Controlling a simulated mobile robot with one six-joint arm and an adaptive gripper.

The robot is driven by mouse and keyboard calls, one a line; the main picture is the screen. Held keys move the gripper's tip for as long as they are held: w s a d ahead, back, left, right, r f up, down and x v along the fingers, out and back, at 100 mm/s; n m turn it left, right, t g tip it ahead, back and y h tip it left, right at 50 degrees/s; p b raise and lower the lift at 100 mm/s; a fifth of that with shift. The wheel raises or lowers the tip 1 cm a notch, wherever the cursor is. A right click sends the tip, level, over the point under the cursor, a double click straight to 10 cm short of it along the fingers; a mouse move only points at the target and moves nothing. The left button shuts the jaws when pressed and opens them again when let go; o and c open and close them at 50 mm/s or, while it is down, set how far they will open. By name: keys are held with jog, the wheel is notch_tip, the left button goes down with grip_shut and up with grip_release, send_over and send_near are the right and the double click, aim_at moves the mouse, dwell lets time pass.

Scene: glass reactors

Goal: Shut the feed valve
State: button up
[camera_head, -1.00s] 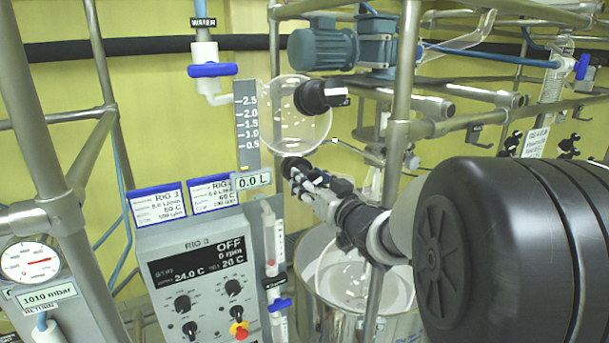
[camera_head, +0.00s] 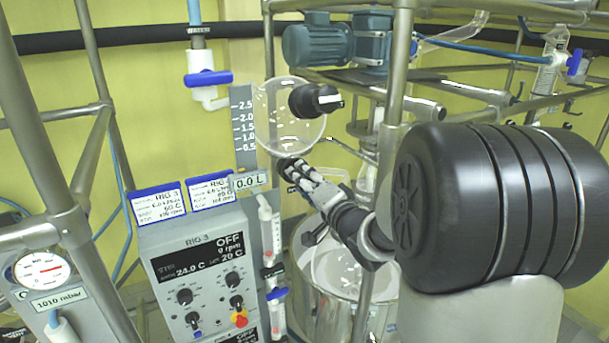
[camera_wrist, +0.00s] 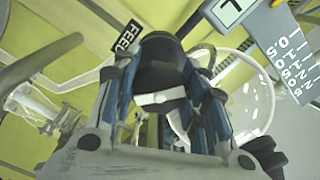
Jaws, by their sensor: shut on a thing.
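The feed valve's black knob (camera_wrist: 162,62) stands between my fingers in the wrist view, with a white bar on its face. A black FEED label (camera_wrist: 126,36) is beside it. My gripper (camera_wrist: 160,90) is shut on the knob, one finger on each side. In the head view my gripper (camera_head: 296,172) is at the dark knob (camera_head: 286,163) just under the round glass vessel (camera_head: 290,130). The fingers hide much of the knob there. How far the valve is turned cannot be told for sure.
Another black knob (camera_head: 316,100) with a white pointer is just above my gripper. A steel post (camera_head: 390,130) stands close to my arm. The RIG 3 control box (camera_head: 205,270) and a steel pot (camera_head: 345,290) are below. A blue-handled water valve (camera_head: 208,78) is upper left.

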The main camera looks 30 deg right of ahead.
jog(key=m+p, duration=0.1)
jog(key=m, duration=0.2)
jog(key=shift+m, duration=0.4)
jog(key=m, duration=0.4)
jog(key=shift+r+m, duration=0.1)
jog(key=shift+m, duration=0.2)
jog(key=m, duration=0.4)
jog(key=shift+m, duration=2.2)
jog(key=shift+r, duration=0.1)
jog(key=o, duration=1.1)
jog(key=shift+s, duration=0.1)
